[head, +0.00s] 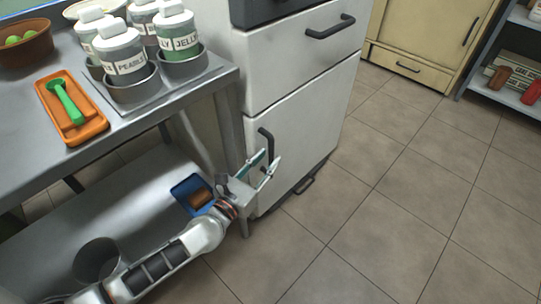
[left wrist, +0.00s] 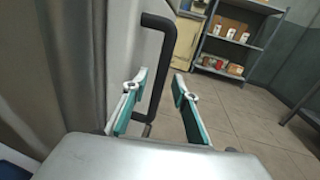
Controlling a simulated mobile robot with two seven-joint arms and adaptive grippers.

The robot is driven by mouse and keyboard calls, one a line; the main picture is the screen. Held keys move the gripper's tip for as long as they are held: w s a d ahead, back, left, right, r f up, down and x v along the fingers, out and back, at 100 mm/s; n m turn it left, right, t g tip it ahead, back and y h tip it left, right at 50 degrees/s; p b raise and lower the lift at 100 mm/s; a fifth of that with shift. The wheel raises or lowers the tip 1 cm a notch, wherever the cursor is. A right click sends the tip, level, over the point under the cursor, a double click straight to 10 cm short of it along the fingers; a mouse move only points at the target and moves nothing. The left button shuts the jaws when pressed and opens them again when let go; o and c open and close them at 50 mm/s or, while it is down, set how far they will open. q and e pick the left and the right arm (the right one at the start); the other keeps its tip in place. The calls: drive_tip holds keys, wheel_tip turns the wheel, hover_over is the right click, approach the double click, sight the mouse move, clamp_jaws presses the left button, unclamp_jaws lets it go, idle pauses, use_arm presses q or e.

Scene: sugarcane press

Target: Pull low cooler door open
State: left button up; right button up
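The low cooler is a white cabinet; its lower door (head: 305,137) looks closed and has a black vertical handle (head: 266,141) near its left edge. My left gripper (head: 267,162) is open at the lower part of this handle, with teal-lined fingers. In the left wrist view, the black handle (left wrist: 165,62) runs down into the gap between the open fingers (left wrist: 160,88), closer to the left finger. I cannot tell whether a finger touches it. My right gripper is not in view.
A metal table (head: 171,112) at left holds labelled jars (head: 122,62) and an orange tray (head: 66,122). My left arm reaches above its lower shelf, near a blue container (head: 185,190). A drawer handle (head: 330,27) sits above the door. Tiled floor (head: 400,215) at right is clear.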

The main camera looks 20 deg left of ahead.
use_arm(q)
drive_tip(key=shift+w+d, duration=0.15)
drive_tip(key=shift+w, duration=1.15)
clamp_jaws()
